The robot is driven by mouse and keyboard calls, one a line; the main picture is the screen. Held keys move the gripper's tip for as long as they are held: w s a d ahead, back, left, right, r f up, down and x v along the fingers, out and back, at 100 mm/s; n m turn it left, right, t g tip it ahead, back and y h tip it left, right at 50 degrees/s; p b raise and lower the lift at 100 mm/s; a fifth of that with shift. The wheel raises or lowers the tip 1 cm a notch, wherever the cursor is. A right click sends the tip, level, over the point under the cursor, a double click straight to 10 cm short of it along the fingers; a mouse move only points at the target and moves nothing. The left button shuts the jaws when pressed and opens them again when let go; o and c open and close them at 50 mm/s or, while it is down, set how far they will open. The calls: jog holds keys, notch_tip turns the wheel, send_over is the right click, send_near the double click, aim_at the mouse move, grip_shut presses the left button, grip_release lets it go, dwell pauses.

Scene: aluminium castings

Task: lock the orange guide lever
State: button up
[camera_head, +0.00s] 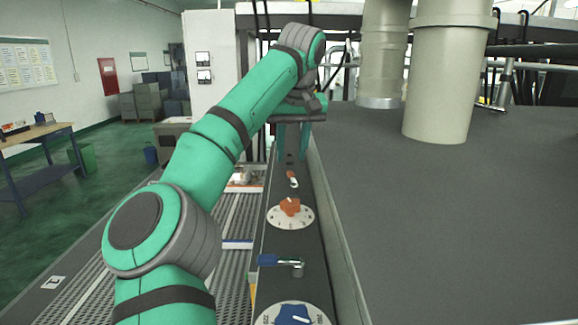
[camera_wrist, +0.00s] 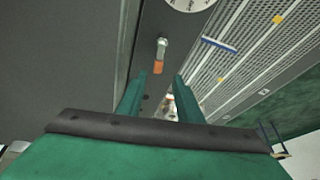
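The orange guide lever (camera_head: 291,174) is a small lever on the narrow dark panel, just nearer to the head camera than my gripper (camera_head: 291,156). In the wrist view the lever (camera_wrist: 158,67) has a silver pivot end and an orange handle, and it lies lengthwise along the panel with the handle towards my gripper (camera_wrist: 156,79). The two green fingers are spread apart with nothing between them. The handle is just ahead of the gap between the fingertips, roughly centred; no contact shows. The height of the fingers above the panel is hard to tell.
An orange knob (camera_head: 290,207) on a white dial, a blue lever (camera_head: 279,261) and a blue knob (camera_head: 293,314) sit nearer on the same panel. A large dark cover (camera_head: 450,210) rises to the right. A grated conveyor (camera_head: 215,265) runs along the left.

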aim_at(290, 172)
jog(key=x, duration=0.4)
jog(key=shift+s+d, duration=0.1)
jog(key=shift+d, duration=0.2)
jog(key=shift+w+a+f, duration=0.15)
jog(key=shift+w+f, duration=0.2)
jog(key=shift+f, duration=0.3)
grip_shut()
